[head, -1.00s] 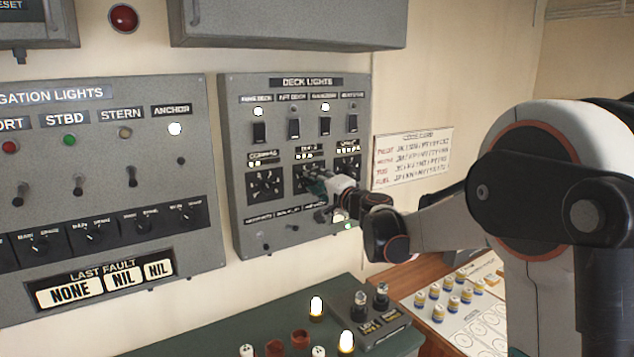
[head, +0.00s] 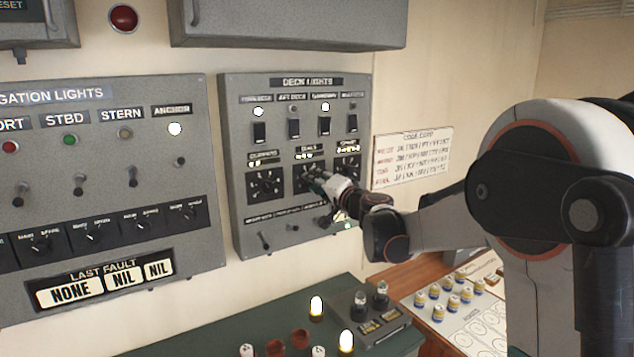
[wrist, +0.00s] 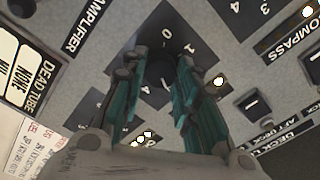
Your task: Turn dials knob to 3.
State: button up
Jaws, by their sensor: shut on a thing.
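The dials knob (wrist: 160,68) is a dark round knob on a black square plate, in the middle of the row of three on the deck lights panel (head: 295,100). My gripper (head: 316,183) is at this knob in the head view and hides most of it. In the wrist view its teal-padded fingers (wrist: 162,85) are shut on the knob, one on each side. The marks 0 and 1 show on the plate beyond the knob.
The compass knob (head: 265,184) is left of my gripper, and another knob (head: 347,168) is close on its right. Rocker switches (head: 294,128) sit above and small toggles (head: 264,240) below. A green console (head: 270,325) with lit lamps stands underneath.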

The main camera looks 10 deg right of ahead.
jog(key=o, duration=1.1)
jog(key=shift+c, duration=0.2)
jog(key=v, duration=1.2)
